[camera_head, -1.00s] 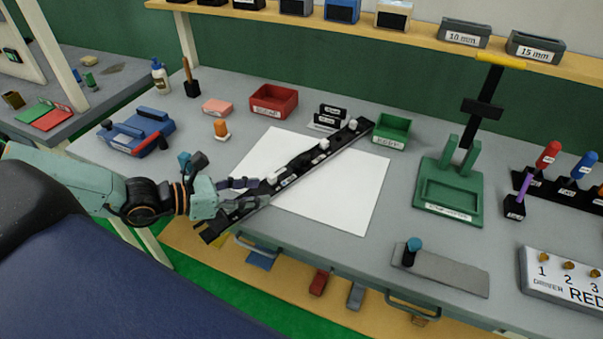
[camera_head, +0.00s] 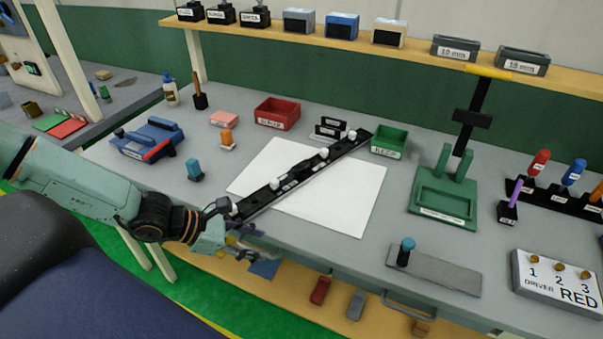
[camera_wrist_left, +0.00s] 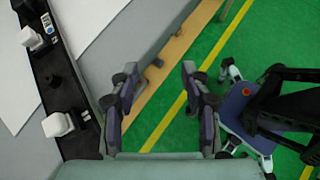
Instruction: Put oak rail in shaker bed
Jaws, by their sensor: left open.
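A long black bar (camera_head: 300,172) with white clip-like blocks lies diagonally across a white sheet; I cannot tell whether it is the oak rail. Its near end also shows in the left wrist view (camera_wrist_left: 62,95). No thing can be surely read as the shaker bed; a green fixture (camera_head: 445,198) with a recessed tray and a blue device (camera_head: 147,140) stand on the bench. My left gripper (camera_head: 248,243) is at the bench's front edge, just in front of the bar's near end. In the left wrist view its fingers (camera_wrist_left: 160,88) are apart with nothing between them.
A red bin (camera_head: 277,113) and a green bin (camera_head: 389,141) stand behind the white sheet (camera_head: 340,205). A blue-topped peg (camera_head: 194,169) stands left of the bar. A grey plate (camera_head: 440,273) lies front right. A lower shelf (camera_head: 290,290) holds small blocks.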

